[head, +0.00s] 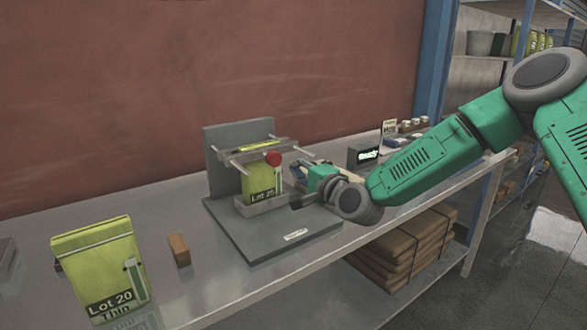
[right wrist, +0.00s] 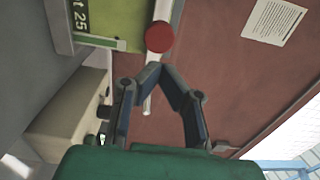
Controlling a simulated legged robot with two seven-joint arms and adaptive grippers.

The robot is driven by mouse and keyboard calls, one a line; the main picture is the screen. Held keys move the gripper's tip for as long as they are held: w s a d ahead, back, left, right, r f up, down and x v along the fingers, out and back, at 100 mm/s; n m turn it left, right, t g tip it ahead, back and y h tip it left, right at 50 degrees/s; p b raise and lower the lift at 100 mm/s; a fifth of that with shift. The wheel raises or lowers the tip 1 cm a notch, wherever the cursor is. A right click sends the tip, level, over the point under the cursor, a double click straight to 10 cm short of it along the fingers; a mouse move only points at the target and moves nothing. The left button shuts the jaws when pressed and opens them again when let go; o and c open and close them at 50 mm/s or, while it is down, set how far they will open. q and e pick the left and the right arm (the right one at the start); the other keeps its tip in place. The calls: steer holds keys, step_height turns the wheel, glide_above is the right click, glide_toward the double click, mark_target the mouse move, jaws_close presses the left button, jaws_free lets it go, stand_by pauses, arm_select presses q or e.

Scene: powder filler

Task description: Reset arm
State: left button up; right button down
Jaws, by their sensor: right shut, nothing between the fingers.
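My right arm comes in from the right in the head view. Its gripper (head: 297,171) is beside the right side of the powder filler, close to the red knob (head: 273,158). In the right wrist view, the fingertips (right wrist: 155,72) meet with nothing between them, and the red knob (right wrist: 159,37) shows just beyond them. Whether they touch the knob is unclear. The filler's grey base (head: 240,232) stands on the table, with a green "Lot 25" bag (head: 263,181) upright in its frame. My left gripper is out of view.
A green "Lot 20 Thin" bag (head: 95,262) stands at the left front, with a brown block (head: 179,250) beside it. A small dark display box (head: 364,156) and several small jars stand at the right back. Brown packages (head: 405,250) lie on the lower shelf.

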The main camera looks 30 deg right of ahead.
steer(key=s, duration=0.7)
steer(key=s+a+f+n+g+b, duration=0.1)
steer(key=s+a+f+n+g, duration=0.3)
steer(key=f, duration=0.5)
steer(key=s+a+f+n+g+y, duration=0.1)
steer(key=s+a+f+n+g, duration=0.2)
steer(key=s+f, duration=0.5)
steer(key=s+a+f+n+g+b, duration=0.1)
steer(key=s+a+f+n+g, duration=0.25)
steer(key=f, duration=0.75)
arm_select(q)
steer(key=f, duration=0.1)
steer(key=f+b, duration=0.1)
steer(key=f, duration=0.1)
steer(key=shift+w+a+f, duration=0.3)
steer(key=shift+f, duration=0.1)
arm_select(e)
steer(key=s+d+f+n+g+h, duration=0.1)
steer(key=s+f+n+g, duration=0.2)
steer(key=s, duration=0.7)
steer(key=s+d+f+n+g+h, duration=0.1)
steer(key=s+f+n+g, duration=0.3)
steer(key=s+f, duration=0.4)
steer(key=s, duration=0.3)
steer(key=shift+s+f+h, duration=0.15)
steer(key=shift+f+h, duration=0.1)
steer(key=shift+h, duration=0.05)
